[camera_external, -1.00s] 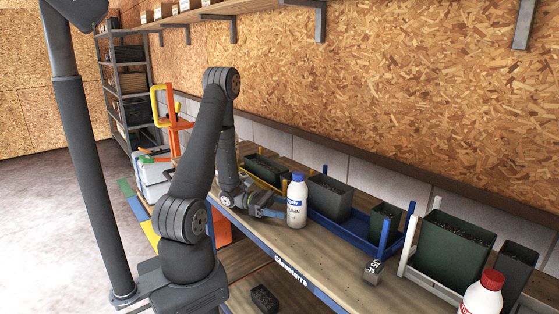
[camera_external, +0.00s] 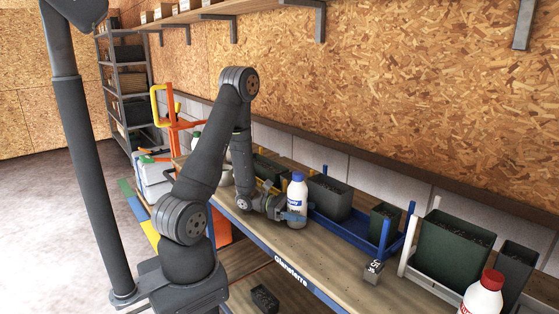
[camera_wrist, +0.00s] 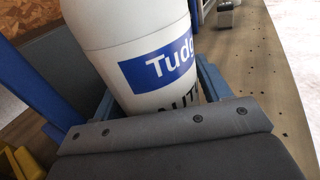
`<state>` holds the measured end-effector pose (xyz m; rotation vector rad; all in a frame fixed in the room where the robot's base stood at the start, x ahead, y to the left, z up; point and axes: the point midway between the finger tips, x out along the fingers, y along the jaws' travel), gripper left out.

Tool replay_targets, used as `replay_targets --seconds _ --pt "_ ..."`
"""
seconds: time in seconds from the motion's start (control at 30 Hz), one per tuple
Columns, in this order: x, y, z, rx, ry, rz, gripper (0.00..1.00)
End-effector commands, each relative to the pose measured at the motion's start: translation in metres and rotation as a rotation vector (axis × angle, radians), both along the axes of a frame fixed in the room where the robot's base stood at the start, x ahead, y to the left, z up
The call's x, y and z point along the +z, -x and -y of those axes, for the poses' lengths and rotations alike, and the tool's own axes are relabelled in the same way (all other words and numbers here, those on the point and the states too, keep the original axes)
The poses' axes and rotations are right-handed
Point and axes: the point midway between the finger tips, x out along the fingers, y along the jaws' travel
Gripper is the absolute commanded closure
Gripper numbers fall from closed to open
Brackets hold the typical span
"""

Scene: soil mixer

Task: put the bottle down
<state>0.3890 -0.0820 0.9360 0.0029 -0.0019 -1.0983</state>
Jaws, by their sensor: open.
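A white bottle with a blue cap and blue label (camera_external: 297,205) stands upright on the wooden bench (camera_external: 330,248). My gripper (camera_external: 290,215) is at the lower part of the bottle, with its blue fingers reaching around it. In the wrist view the bottle (camera_wrist: 145,50) fills the space between the blue fingers of my gripper (camera_wrist: 155,85), one on each side. The fingers are open. The bottle's base is hidden behind the gripper body in the wrist view.
A blue tray (camera_external: 345,231) with dark planters (camera_external: 328,198) is just right of the bottle. A small metal block (camera_external: 373,272) and a red-capped white bottle (camera_external: 484,295) are further right. Bare bench lies in front.

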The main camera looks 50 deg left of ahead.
Motion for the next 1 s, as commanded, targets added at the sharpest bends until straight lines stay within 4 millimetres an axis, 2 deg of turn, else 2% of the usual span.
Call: replay_targets --seconds 0.13,0.17,0.4,0.43,0.47,0.77,1.0 --pt "0.000 0.000 0.000 0.000 0.000 0.000 0.30" --pt "0.000 0.000 0.000 0.000 0.000 0.000 0.34" --pt "0.000 0.000 0.000 0.000 0.000 0.000 0.81" --pt "0.000 0.000 0.000 0.000 0.000 0.001 0.82" --pt "0.000 0.000 0.000 0.000 0.000 0.001 0.88" --pt "0.002 0.000 0.000 0.000 0.000 0.001 0.88" --pt "0.016 0.000 0.000 0.000 -0.001 0.004 0.88"
